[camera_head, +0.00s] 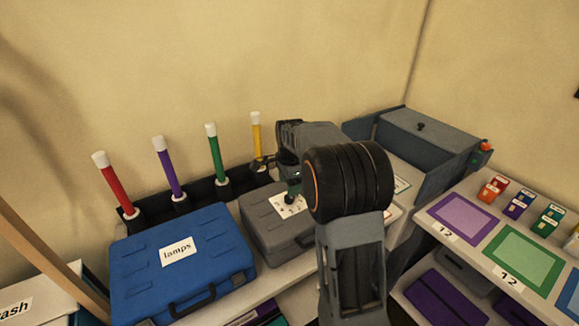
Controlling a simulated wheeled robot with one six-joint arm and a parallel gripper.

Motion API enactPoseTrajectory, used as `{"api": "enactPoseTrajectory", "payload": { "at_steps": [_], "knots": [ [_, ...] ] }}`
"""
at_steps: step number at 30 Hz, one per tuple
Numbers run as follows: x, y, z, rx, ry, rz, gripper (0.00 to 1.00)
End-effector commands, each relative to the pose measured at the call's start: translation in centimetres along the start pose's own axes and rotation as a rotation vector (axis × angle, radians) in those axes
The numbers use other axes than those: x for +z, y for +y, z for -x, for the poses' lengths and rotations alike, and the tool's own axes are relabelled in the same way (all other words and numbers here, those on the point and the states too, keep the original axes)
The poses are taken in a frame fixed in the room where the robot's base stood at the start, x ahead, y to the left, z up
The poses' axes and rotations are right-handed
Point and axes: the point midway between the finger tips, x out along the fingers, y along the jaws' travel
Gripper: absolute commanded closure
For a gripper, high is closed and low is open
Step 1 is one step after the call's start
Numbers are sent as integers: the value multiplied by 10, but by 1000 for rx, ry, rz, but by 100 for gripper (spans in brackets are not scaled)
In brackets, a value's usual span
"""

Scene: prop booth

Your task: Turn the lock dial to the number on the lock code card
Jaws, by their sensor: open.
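My gripper (288,172) is over the grey case (262,221), just above a white label (284,206) on its lid. My own arm hides much of it, and its fingers are small and dark here; it is open, with nothing seen held. I cannot make out the lock dial. I cannot identify the lock code card.
A blue case (190,262) labelled "lamps" stands left of the grey case. Red, purple, green and yellow sticks (215,153) stand upright behind. A slate-blue chest (420,140) is at the back right. A right-hand shelf holds purple and green mats (520,259) and small coloured blocks.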

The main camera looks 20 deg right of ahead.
Motion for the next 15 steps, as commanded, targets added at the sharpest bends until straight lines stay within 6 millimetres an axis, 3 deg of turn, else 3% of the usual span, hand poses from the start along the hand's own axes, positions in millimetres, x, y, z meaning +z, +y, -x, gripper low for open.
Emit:
{"api": "enactPoseTrajectory", "payload": {
  "at_steps": [6,15],
  "knots": [
    [0,-1,44,-4,1,0,39],
    [0,0,78,-2,0,0,39]
  ]
}}
